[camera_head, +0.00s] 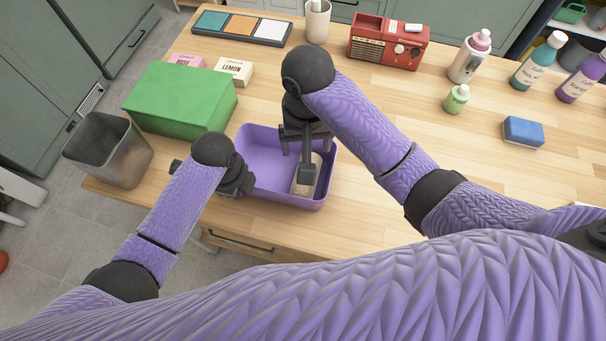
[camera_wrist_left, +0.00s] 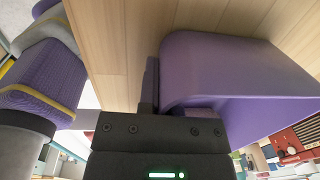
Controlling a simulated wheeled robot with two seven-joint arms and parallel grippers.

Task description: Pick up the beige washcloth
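The beige washcloth (camera_head: 297,188) lies in the right part of a purple bin (camera_head: 262,193) on the wooden table. My right gripper (camera_head: 307,172) reaches down into the bin, and its tip overlaps the cloth in the head view. Its fingers hide part of the cloth, so I cannot tell whether they grip it. My left gripper (camera_head: 238,183) is at the bin's left wall. In the left wrist view, one dark finger (camera_wrist_left: 150,84) shows beside the outside of the purple bin (camera_wrist_left: 235,75). The other finger is hidden, and the spacing is unclear.
A green box (camera_head: 180,98) and a grey metal bin (camera_head: 108,150) stand to the left. Small soap boxes (camera_head: 233,71), a colour tray (camera_head: 242,27) and a red radio (camera_head: 388,42) are behind. Bottles (camera_head: 470,57) and a blue sponge (camera_head: 523,132) are at right.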

